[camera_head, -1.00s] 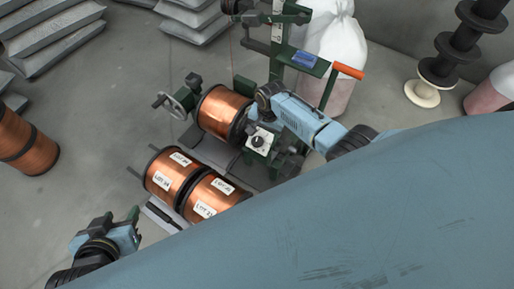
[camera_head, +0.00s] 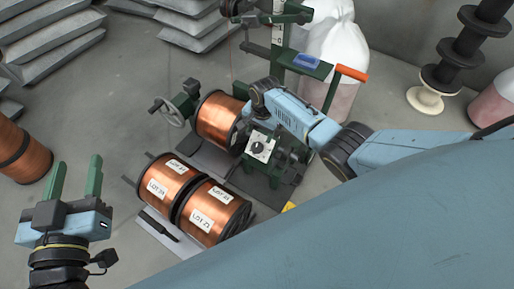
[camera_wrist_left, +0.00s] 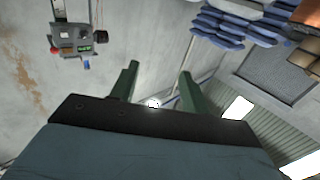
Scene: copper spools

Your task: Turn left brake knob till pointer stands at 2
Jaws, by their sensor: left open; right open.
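A black brake knob (camera_head: 258,147) sits on a white scale plate (camera_head: 262,156) on the green machine, just right of the mounted copper spool; its pointer and numbers are too small to read. My left gripper (camera_head: 76,172) is at the lower left, open and empty, its two green fingers pointing up in the picture, well apart from the machine. The fingers also show in the left wrist view (camera_wrist_left: 158,92), apart with nothing between them. My right arm (camera_head: 305,122) reaches over the machine beside the plate; its gripper's fingers are hard to make out against the green parts.
A copper spool (camera_head: 215,118) is on the machine, with a handwheel (camera_head: 172,110) at its left. Two labelled spools (camera_head: 166,182) lie in front. An orange-tipped lever (camera_head: 352,73) sticks out at the back. Floor is clear between my left gripper and the spools.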

